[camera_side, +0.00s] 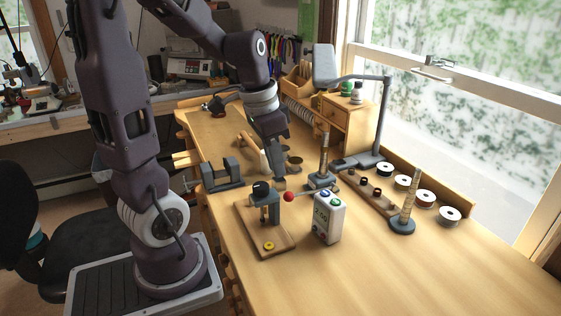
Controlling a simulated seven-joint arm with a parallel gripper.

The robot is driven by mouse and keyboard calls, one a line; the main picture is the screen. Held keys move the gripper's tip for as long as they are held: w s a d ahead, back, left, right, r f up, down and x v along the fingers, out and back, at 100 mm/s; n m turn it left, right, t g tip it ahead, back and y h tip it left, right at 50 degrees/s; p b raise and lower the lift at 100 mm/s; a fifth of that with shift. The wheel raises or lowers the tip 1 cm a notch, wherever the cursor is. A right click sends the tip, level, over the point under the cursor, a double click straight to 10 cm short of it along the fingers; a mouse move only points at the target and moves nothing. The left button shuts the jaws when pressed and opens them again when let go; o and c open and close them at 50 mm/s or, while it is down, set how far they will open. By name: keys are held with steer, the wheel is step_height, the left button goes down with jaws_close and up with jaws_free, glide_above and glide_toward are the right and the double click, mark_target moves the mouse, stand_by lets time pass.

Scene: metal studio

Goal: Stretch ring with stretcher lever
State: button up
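The ring stretcher (322,178) stands upright on the bench as a tapered post on a dark base. Its thin lever (311,191) reaches left and ends in a red ball (288,197). My gripper (279,184) points down just above and left of the red ball; it looks apart from it, though the depth is hard to judge. Whether its fingers are open is too small to tell. A small yellow ring (269,245) lies on the front of a wooden board (281,240). I cannot make out a ring on the stretcher's post.
A grey press with a black knob (262,188) stands on the board, close to my gripper. A grey vise (222,175), spools (424,198) and a ring mandrel (405,210) are around. The bench front is clear.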

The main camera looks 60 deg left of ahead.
mark_target(289, 192)
steer(key=o, duration=0.5)
steer(key=w+n, duration=0.1)
steer(key=w+f+n+g, duration=0.1)
steer(key=n, duration=0.1)
steer(key=w+f+n+g, duration=0.1)
steer(key=shift+w+a+n, duration=0.15)
steer(key=shift+n, duration=0.15)
step_height(289, 192, down, 7)
steer(key=shift+f, duration=0.1)
jaws_close()
stand_by(0.6)
